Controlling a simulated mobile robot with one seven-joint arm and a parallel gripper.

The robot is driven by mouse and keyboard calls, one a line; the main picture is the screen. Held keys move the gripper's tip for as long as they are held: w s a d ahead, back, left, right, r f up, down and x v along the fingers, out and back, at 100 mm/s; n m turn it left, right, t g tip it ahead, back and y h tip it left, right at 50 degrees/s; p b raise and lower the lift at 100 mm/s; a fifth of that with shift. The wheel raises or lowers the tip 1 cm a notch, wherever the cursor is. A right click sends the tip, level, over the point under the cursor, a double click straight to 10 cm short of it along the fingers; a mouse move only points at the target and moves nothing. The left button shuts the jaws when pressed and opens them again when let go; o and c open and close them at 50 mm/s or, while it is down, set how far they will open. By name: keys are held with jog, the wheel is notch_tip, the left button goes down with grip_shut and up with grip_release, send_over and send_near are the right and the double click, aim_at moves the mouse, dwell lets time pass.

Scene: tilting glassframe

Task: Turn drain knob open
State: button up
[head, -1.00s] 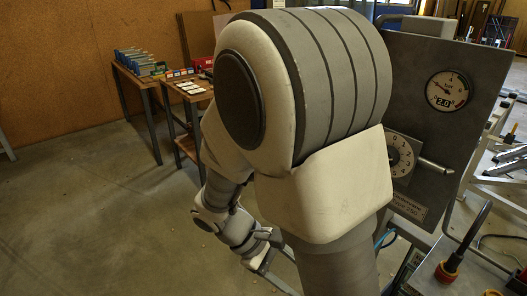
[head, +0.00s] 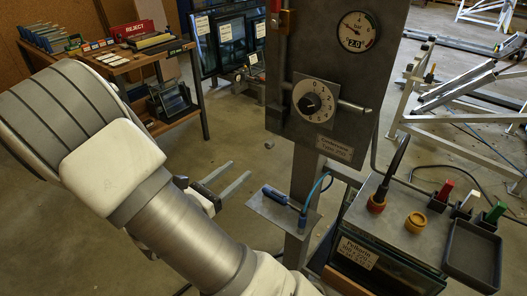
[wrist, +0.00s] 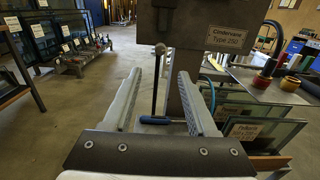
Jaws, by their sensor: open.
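The grey gauge panel (head: 290,60) carries a round numbered dial with a black knob (head: 312,103) and a side lever. None of these is labelled as the drain knob. My gripper (head: 239,168) is open and empty, left of and below the panel.
At right, a glass-sided bench (head: 388,225) carries coloured fittings and a dark tray (head: 474,258). Tables and framed panes stand behind. Floor is clear left of the post.

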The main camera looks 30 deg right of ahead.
aim_at(267, 147)
jog(key=b+x, duration=0.2)
jog(key=x, duration=1)
grip_shut()
